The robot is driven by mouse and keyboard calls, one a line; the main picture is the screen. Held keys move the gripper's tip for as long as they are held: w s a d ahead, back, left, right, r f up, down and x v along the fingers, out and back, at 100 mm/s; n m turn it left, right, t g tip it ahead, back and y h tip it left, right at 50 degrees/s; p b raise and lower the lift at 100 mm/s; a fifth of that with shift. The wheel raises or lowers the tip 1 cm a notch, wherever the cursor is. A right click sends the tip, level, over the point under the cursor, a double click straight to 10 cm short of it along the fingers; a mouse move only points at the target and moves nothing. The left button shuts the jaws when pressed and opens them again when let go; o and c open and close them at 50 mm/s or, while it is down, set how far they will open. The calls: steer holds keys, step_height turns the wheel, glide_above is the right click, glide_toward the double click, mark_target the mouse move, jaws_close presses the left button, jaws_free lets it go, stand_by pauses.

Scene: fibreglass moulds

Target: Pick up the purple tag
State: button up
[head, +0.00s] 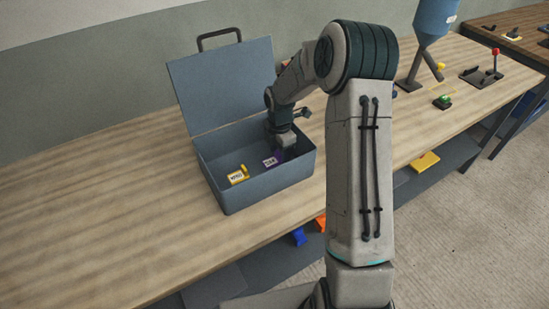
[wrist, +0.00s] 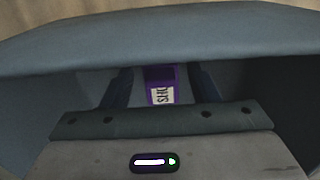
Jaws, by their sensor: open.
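The purple tag (head: 270,162) has a white label and lies in the open blue-grey toolbox (head: 240,204), right of a yellow tag (head: 238,175). In the wrist view the purple tag (wrist: 160,85) shows letters on its label and sits between the two fingers of my gripper (wrist: 160,90). My gripper (head: 283,154) reaches down into the toolbox, open, with a finger on each side of the tag. Its fingertips are partly hidden in the head view, and I cannot tell whether they touch the tag.
The toolbox lid (head: 222,88) stands raised at the back. The toolbox walls surround my gripper closely. The wooden bench (head: 90,195) is clear to the left. A blue hopper (head: 436,18) and small parts stand on the right.

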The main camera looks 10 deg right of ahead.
steer(key=c, duration=1)
steer(key=shift+c, duration=0.2)
